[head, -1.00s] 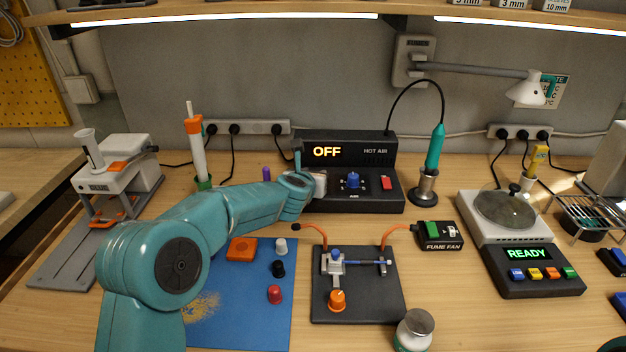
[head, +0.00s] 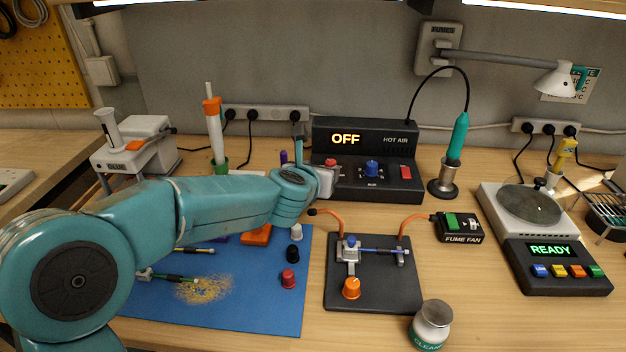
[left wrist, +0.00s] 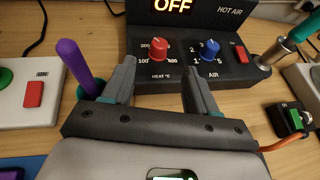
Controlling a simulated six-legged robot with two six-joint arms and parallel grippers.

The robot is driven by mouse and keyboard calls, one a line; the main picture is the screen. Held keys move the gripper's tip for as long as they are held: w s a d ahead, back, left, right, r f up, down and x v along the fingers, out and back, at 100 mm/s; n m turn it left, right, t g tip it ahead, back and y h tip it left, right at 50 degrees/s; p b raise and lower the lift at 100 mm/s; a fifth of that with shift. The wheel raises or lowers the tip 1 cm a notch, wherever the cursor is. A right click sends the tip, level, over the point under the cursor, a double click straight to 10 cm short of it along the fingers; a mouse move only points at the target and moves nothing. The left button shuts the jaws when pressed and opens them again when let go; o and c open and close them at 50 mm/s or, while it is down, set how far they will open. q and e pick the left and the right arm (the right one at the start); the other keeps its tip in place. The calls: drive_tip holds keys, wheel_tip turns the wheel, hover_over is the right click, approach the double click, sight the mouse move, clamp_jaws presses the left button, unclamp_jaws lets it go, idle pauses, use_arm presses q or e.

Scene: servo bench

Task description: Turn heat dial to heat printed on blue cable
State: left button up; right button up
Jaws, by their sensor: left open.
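The hot air station (head: 366,136) stands at the back of the bench, its display reading OFF. Its red heat dial (left wrist: 159,49) shows whole in the left wrist view, with a printed scale around it; its exact setting is too small to tell. In the head view the dial (head: 331,162) shows just above my left gripper (head: 327,178). In the left wrist view that gripper (left wrist: 160,72) is open and empty, its fingers just short of the dial, one to each side. The blue cable (head: 377,250) lies across a dark fixture (head: 335,292); its print is unreadable. My right gripper is not in view.
Beside the heat dial are a blue air dial (left wrist: 209,49) and a red switch (left wrist: 241,54). A purple-handled tool (left wrist: 78,62) stands close to the left finger. A hot air wand (head: 457,138) stands right of the station. A fume fan switch (head: 460,226) lies in front.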

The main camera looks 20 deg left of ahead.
use_arm(q)
drive_tip(key=v, duration=0.5)
drive_tip(key=shift+s+r, duration=0.1)
drive_tip(key=shift+s, duration=0.15)
